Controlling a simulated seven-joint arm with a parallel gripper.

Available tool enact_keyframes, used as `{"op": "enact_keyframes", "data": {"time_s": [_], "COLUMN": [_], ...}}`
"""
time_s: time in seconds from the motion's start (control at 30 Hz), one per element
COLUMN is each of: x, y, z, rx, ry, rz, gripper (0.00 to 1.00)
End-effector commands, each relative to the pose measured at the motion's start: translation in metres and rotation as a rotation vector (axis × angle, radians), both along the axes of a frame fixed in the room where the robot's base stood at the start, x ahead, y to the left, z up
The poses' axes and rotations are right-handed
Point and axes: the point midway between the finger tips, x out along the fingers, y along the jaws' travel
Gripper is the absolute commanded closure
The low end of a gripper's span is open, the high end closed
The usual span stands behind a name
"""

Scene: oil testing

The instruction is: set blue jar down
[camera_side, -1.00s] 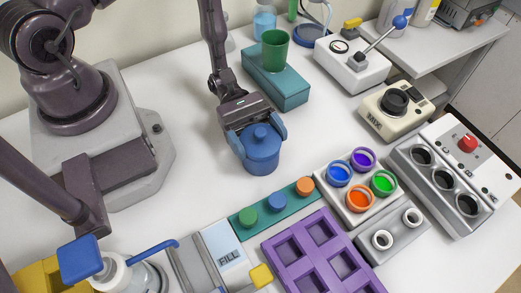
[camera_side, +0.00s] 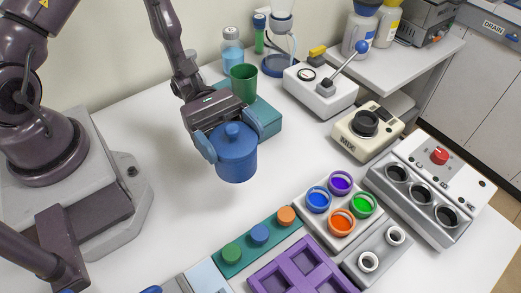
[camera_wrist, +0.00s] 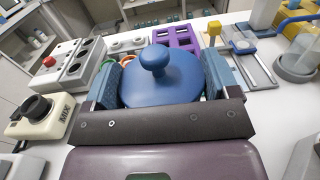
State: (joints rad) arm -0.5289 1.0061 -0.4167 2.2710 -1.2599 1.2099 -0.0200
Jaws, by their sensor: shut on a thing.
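The blue jar (camera_side: 236,160), with a round knobbed lid, is held upright between the blue fingers of my gripper (camera_side: 231,140). My gripper is shut on its sides. In the side view the jar appears to hang a little above the white table, in front of the teal block. In the wrist view the jar's lid and knob (camera_wrist: 160,75) fill the middle between the two fingers, and the jar's lower part is hidden.
A purple tray (camera_side: 292,275) and a teal button strip (camera_side: 258,240) lie in front. Bare table surrounds the jar's left and front.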

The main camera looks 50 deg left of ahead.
Motion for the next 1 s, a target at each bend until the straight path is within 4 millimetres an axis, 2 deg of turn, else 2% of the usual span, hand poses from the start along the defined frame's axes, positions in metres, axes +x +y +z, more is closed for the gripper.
{"op": "enact_keyframes", "data": {"time_s": [0.13,0.27,0.4,0.6,0.8,1.0], "x": [-0.006,0.006,0.031,0.070,0.109,0.149], "y": [-0.011,-0.033,-0.052,-0.067,-0.069,-0.057], "z": [0.002,0.008,0.017,0.025,0.024,0.008], "rx": [-0.003,-0.003,-0.003,-0.003,-0.005,-0.005], "ry": [0.002,0.001,0.001,0.001,0.006,0.012], "rz": [-0.022,0.045,0.190,0.433,0.705,1.040], "gripper": [0.43,0.43,0.43,0.43,0.43,0.43]}}
